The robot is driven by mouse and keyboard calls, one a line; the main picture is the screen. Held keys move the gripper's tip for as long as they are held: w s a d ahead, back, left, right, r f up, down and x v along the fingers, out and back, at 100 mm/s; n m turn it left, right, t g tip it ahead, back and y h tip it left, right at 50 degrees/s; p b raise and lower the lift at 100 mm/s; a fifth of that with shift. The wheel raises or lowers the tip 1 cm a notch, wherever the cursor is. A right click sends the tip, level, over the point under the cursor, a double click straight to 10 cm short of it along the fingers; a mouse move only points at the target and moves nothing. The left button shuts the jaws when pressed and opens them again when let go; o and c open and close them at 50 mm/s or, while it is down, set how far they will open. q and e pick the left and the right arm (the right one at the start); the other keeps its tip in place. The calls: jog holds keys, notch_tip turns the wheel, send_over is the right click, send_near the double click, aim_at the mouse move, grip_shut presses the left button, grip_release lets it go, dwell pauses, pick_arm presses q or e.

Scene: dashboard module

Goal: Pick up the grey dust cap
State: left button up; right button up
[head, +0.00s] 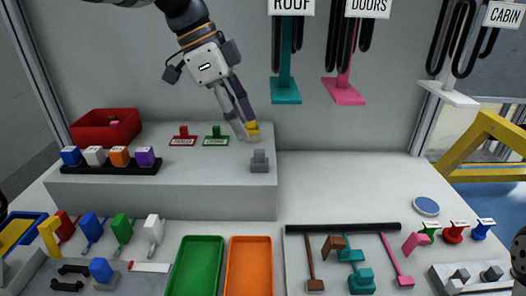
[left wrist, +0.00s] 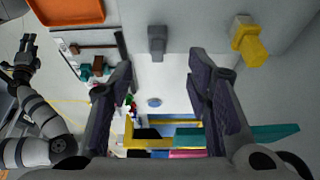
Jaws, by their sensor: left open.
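The grey dust cap (head: 260,160), a small stepped grey block, sits near the front right edge of the raised light platform (head: 220,190). In the left wrist view the grey dust cap (left wrist: 157,42) shows beyond the fingertips, between the two fingers in the picture. My left gripper (head: 243,131) reaches down from above, behind the cap and beside a yellow piece (head: 252,127). The left wrist view shows my left gripper (left wrist: 161,62) with its fingers wide apart and nothing between them. My right gripper (left wrist: 28,45) appears small at the left wrist view's left edge.
The yellow piece (left wrist: 247,40) stands close to the cap. Red and green labelled pieces (head: 216,136) are to the left, with a row of coloured blocks (head: 110,160) and a red bin (head: 105,127). Green and orange trays (head: 250,268) lie below. Teal and pink hangers (head: 286,95) hang behind.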

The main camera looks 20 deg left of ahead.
aim_at(258, 151)
pick_arm(q)
jog(key=x, duration=0.8)
jog(key=shift+s+d, duration=0.1)
jog(key=shift+d, duration=0.2)
jog(key=c, duration=0.8)
